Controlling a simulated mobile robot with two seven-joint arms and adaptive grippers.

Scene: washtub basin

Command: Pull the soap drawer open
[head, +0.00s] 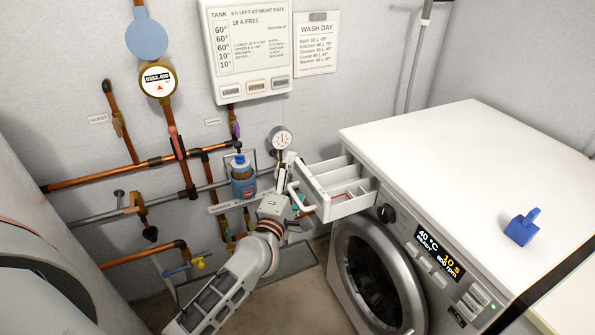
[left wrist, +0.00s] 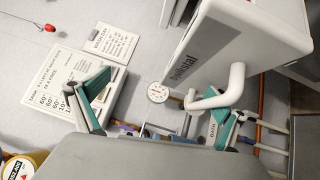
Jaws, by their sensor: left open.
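The soap drawer (head: 343,190) is white and stands well out of the washing machine (head: 385,255), its compartments showing from above. In the left wrist view its front panel (left wrist: 240,45) and white bar handle (left wrist: 236,82) are close. My left gripper (head: 293,186) is at the front of the drawer, by the handle. Its fingers are wide apart, with teal pads, in the left wrist view (left wrist: 160,108). The handle is near the right-hand finger there; whether they touch I cannot tell. Nothing is between the pads. My right gripper is out of view.
A blue scoop-like object (head: 522,228) stands on the white machine top (head: 470,150). Copper pipes, a dial gauge (head: 281,139) and a blue-capped bottle (head: 242,177) are on the wall close behind my left gripper. A tank panel (head: 245,50) hangs above.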

